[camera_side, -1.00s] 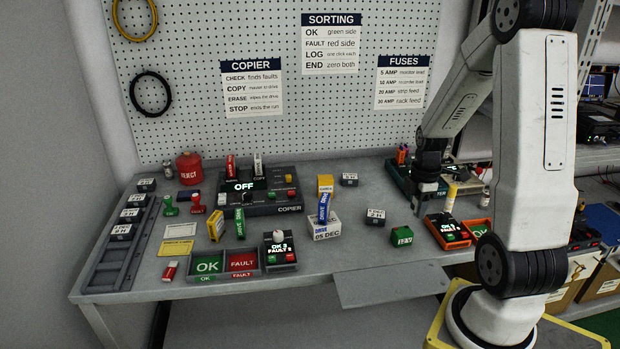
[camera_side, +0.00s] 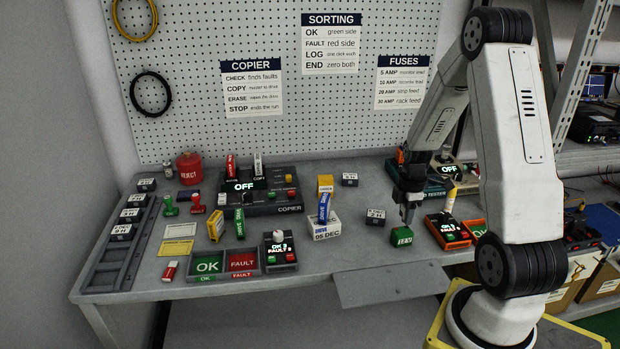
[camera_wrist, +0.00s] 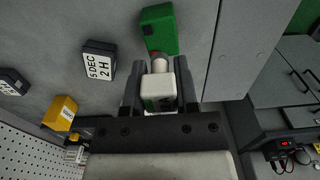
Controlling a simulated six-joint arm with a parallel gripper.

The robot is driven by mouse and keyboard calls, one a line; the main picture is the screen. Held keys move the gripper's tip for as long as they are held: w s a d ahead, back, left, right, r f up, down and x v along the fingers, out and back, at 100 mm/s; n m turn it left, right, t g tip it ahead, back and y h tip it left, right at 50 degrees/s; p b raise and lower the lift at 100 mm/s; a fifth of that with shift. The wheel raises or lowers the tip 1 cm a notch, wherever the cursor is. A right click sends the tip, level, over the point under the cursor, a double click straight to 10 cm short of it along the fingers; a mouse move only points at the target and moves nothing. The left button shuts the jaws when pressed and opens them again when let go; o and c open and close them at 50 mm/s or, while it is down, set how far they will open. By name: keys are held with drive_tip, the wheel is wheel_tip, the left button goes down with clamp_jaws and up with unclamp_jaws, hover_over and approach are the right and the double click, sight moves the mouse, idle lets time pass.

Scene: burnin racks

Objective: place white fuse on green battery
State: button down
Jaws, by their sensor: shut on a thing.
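The green battery (camera_side: 401,237) is a small green block on the bench, left of the orange-framed box. It also shows in the wrist view (camera_wrist: 160,30), just beyond my fingertips. My gripper (camera_side: 407,215) is above the battery in the side view and points down. In the wrist view my gripper (camera_wrist: 158,78) is shut on the white fuse (camera_wrist: 161,88), which has a pale metal end toward the battery. The fuse is hard to make out in the side view.
A black block labelled 2 H (camera_side: 375,217) is left of the battery, also in the wrist view (camera_wrist: 98,62). The orange-framed box (camera_side: 447,231) is close on the right. The white DRIVE box (camera_side: 324,227) is further left. The bench edge is in front.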

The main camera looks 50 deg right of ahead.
drive_tip(key=shift+f, duration=1.4)
drive_tip(key=shift+f, duration=0.15)
drive_tip(key=shift+c, duration=1.8)
unclamp_jaws()
drive_tip(key=shift+r, duration=6.15)
drive_tip(key=shift+a, duration=0.1)
